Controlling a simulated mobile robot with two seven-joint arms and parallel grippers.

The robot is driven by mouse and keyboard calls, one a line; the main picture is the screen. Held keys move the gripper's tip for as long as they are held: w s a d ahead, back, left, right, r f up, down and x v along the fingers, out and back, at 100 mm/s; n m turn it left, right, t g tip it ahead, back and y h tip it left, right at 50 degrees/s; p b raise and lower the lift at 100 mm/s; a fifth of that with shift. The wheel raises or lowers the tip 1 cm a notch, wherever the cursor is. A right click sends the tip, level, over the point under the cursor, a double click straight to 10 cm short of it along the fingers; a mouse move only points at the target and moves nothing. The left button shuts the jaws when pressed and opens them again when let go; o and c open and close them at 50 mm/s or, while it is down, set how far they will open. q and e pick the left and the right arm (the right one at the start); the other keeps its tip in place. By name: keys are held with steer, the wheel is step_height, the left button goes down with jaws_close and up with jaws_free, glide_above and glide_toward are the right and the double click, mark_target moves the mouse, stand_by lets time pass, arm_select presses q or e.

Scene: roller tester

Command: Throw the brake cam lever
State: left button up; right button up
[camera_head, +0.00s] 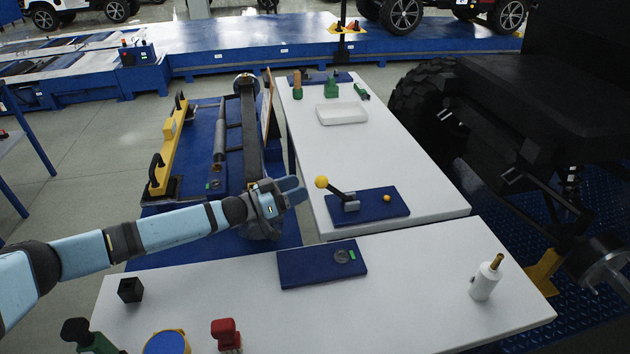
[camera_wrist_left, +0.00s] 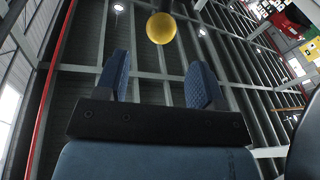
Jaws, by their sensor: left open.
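The brake cam lever (camera_head: 337,191) is a dark arm with a yellow ball knob (camera_head: 321,182) at its upper left end. It tilts left from a grey pivot block on a blue base plate (camera_head: 378,212) on the white table. In the left wrist view the knob (camera_wrist_left: 160,28) shows beyond and between the two open, empty fingers (camera_wrist_left: 158,80). My right gripper is not in view.
A second blue plate (camera_head: 300,267) lies on the near white table, with a white bottle (camera_head: 486,279) at right and a red object (camera_head: 226,335) in front. A white tray (camera_head: 342,113) stands farther back. A dark vehicle (camera_head: 540,100) fills the right side.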

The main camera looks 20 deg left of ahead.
arm_select(q)
steer(key=shift+v, duration=2.75)
